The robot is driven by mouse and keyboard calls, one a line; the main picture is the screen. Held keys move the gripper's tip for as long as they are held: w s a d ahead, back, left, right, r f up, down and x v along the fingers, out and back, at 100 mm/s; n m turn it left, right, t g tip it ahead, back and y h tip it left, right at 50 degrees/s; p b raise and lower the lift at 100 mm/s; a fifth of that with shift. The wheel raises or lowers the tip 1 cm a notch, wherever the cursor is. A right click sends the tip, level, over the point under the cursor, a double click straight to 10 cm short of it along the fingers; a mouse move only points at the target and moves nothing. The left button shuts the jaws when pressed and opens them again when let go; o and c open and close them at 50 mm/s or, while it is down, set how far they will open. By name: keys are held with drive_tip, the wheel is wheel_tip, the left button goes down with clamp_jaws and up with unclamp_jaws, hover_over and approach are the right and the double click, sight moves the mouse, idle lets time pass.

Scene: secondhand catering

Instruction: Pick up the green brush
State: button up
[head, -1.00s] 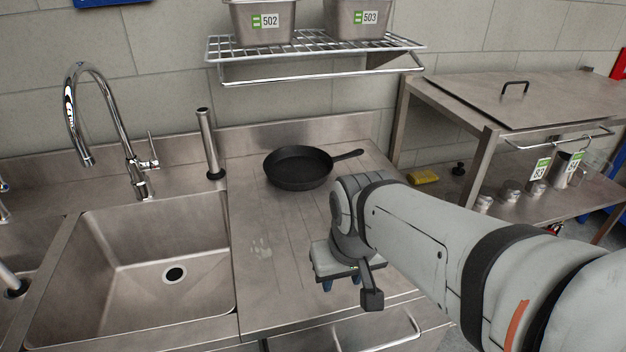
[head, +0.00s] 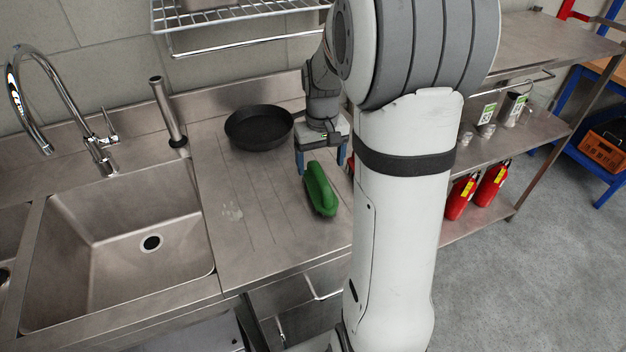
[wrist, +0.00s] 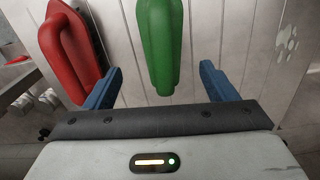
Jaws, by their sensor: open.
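The green brush (head: 320,189) lies on the drainboard right of the sink in the head view. It also shows in the wrist view (wrist: 162,45), pointing down between the fingers. My gripper (head: 321,162) is just above the drainboard at the far end of the green brush, with blue fingers spread. In the wrist view my gripper (wrist: 162,88) is open, with the green brush between the finger lines and apart from both fingers. Whether the fingers are level with the brush is hard to tell.
A red brush-like object (wrist: 70,50) lies left of the green one in the wrist view, close to the left finger. A black pan (head: 258,128) sits behind left. The sink (head: 120,245) is at left; a faucet (head: 75,110) and upright pipe (head: 168,110) stand behind it.

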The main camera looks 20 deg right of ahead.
sight(320, 175)
drive_tip(key=f, duration=0.4)
drive_tip(key=f+p, duration=0.1)
drive_tip(key=f, duration=0.2)
drive_tip(key=shift+s+a, duration=0.25)
drive_tip(key=shift+s, duration=0.1)
drive_tip(key=shift+r, duration=0.1)
drive_tip(key=shift+c, duration=0.5)
drive_tip(key=c, duration=1)
